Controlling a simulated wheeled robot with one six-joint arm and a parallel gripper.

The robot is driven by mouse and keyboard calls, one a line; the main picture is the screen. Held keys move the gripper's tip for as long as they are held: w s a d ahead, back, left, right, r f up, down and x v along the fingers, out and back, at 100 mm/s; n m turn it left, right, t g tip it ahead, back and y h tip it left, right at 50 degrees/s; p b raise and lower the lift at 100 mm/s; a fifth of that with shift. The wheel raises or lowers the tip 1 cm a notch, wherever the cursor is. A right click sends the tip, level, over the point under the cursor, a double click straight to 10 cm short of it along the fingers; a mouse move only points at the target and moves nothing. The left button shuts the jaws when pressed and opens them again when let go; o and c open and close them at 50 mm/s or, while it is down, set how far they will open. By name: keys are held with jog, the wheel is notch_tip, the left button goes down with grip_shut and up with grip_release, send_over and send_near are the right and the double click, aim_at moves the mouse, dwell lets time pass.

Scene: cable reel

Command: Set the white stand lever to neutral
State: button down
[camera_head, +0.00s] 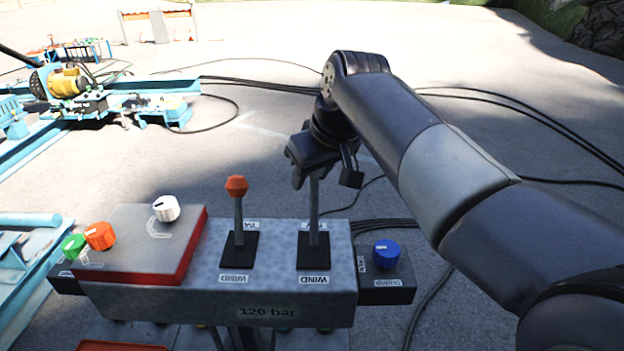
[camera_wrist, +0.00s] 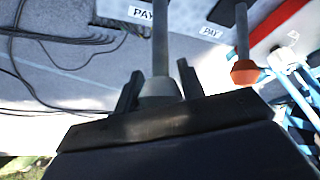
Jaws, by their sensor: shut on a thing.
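The white stand lever (camera_head: 314,212) rises from the right-hand black slot plate of the grey control box. It looks close to upright in the head view; its exact position along the slot is hard to tell. Its pale knob (camera_wrist: 158,90) shows in the wrist view between the fingers of my gripper (camera_wrist: 160,85). My gripper (camera_head: 324,174) is shut on this knob, coming from above and behind. In the head view the gripper hides the knob. The slot plate has a "WIND" label (camera_head: 314,279) at its near end; a "PAY" label (camera_wrist: 139,13) shows in the wrist view.
An orange-knobbed lever (camera_head: 237,187) stands close to the left on the same box (camera_head: 240,305). A red-edged panel (camera_head: 140,240) with white, orange and green knobs lies further left. A blue knob (camera_head: 386,254) sits at the right. Black cables (camera_head: 480,93) cross the ground behind.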

aim_at(312, 211)
jog(key=shift+s+r+n+t+b, duration=0.15)
jog(key=shift+s+t+b, duration=0.75)
jog(key=shift+b, duration=0.55)
jog(key=shift+s+r+n+t+b, duration=0.15)
jog(key=shift+s+t+b, duration=0.7)
jog(key=shift+b, duration=0.6)
jog(key=shift+s+r+b, duration=0.2)
jog(key=shift+s+b, duration=0.1)
jog(key=shift+s, duration=0.05)
jog(key=c, duration=0.9)
grip_release()
jog(key=v, duration=1)
jog(key=shift+s+r, duration=0.3)
jog(key=shift+d+f, duration=0.1)
